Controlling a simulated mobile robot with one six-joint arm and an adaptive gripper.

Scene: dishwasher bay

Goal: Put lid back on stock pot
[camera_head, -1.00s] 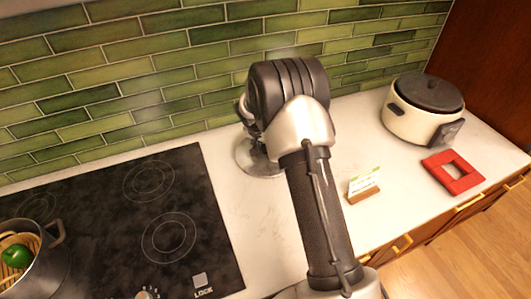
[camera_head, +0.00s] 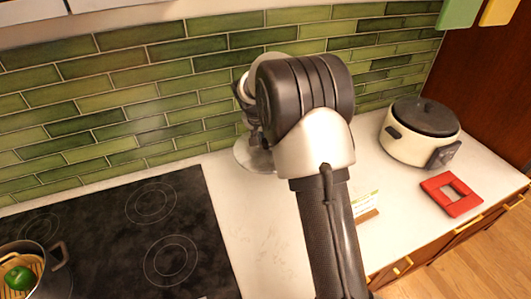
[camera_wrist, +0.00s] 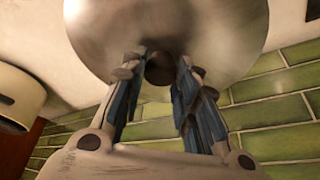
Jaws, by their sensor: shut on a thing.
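The stock pot (camera_head: 56,283) stands on the hob at the lower left of the head view, partly out of frame. It has no lid on and holds a green pepper (camera_head: 18,279). The round metal lid (camera_head: 246,159) is low by the tiled wall, mostly hidden behind my arm. In the wrist view the lid (camera_wrist: 165,28) fills the upper middle. My gripper (camera_wrist: 159,70) is shut on the lid's dark knob (camera_wrist: 160,68). In the head view my arm hides most of the gripper. I cannot tell whether the lid touches the counter.
A black hob (camera_head: 140,240) lies left of my arm. The green tiled wall (camera_head: 150,100) is close behind the lid.

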